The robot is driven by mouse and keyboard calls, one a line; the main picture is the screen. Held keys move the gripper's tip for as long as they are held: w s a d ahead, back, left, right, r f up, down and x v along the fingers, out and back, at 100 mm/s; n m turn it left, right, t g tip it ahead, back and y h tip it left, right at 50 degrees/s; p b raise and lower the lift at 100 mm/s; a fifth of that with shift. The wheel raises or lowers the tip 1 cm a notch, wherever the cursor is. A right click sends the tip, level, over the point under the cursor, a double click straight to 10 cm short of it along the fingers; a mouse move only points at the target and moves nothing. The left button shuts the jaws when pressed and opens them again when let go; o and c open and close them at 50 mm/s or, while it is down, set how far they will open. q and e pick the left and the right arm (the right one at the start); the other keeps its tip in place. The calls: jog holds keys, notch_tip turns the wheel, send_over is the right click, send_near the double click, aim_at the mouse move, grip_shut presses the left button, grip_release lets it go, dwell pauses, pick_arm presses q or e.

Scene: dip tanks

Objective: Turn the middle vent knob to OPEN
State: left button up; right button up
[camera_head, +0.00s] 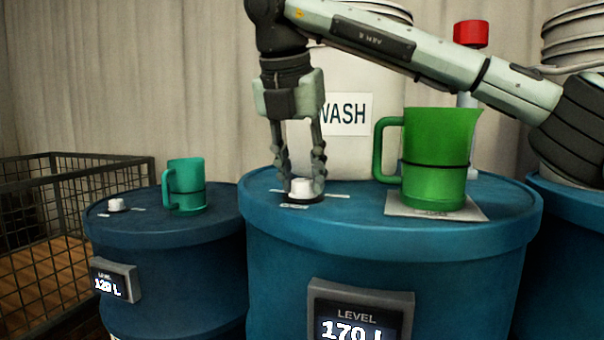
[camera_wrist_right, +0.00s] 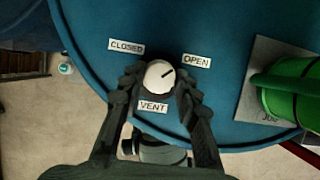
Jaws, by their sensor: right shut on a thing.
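The middle vent knob (camera_head: 301,187) is a white round knob on the lid of the middle blue tank (camera_head: 390,258). My right gripper (camera_head: 303,180) comes down from above, its two fingers shut on the knob's sides. In the wrist view the knob (camera_wrist_right: 159,75) sits between my right fingertips (camera_wrist_right: 158,82). Its dark pointer line aims up and right, toward the OPEN label (camera_wrist_right: 197,61). The CLOSED label (camera_wrist_right: 127,47) is at the upper left and the VENT label (camera_wrist_right: 153,106) below the knob. My left gripper is not in view.
A green pitcher (camera_head: 437,160) stands on a pad right of the knob. The left tank (camera_head: 170,250) carries a teal mug (camera_head: 186,185) and another white knob (camera_head: 116,204). A white WASH container (camera_head: 350,80) stands behind. A wire crate (camera_head: 80,163) is at far left.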

jog(key=o, duration=1.2)
jog(key=shift+c, duration=0.2)
jog(key=v, duration=1.2)
